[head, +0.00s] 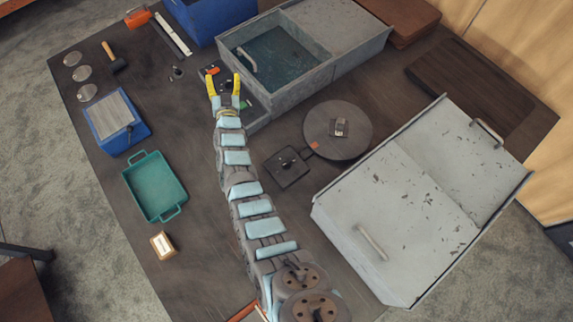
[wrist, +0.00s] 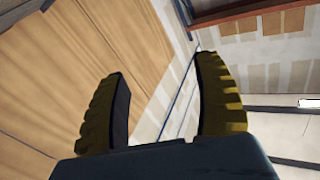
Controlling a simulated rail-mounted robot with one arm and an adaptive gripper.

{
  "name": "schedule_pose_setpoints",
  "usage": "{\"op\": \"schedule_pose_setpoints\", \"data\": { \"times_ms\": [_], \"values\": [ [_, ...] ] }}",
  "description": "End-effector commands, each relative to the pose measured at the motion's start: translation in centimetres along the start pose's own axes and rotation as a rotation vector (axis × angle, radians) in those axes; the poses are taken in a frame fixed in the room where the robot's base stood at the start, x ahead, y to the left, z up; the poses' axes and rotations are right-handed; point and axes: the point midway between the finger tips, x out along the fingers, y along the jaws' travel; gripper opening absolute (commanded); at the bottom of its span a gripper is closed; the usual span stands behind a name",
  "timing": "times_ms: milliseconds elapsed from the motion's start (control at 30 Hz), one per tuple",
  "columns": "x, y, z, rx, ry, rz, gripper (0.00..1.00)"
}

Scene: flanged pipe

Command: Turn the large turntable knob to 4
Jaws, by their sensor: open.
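The large turntable (head: 326,148) is a dark round disc near the middle of the table in the head view, with a small grey object (head: 341,127) on it. A dark square box (head: 286,168) with a small knob on top sits beside its lower left edge. The knob's setting is too small to read. My gripper (head: 224,88) is open, with yellow fingers pointing away toward the back of the table, up and left of the turntable. Its fingers also show in the wrist view (wrist: 160,105), empty, with only walls behind them. The knob is outside the wrist view.
A grey open bin (head: 322,76) stands behind the turntable, and a large grey lidded box (head: 400,210) to its right. A small panel with coloured parts (head: 214,71) lies near my fingers. A teal tray (head: 155,187) and blue box (head: 118,138) are left of my arm.

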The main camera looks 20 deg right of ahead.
Motion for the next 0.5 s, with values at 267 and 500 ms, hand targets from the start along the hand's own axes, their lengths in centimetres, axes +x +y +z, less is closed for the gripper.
{"op": "schedule_pose_setpoints", "data": {
  "times_ms": [267, 500],
  "values": [
    [4.2, -2.3, 4.5, -0.035, -0.271, -0.093, 0.67],
    [4.7, -3.3, 7.5, -0.105, -0.509, -0.185, 0.67]
  ]
}}
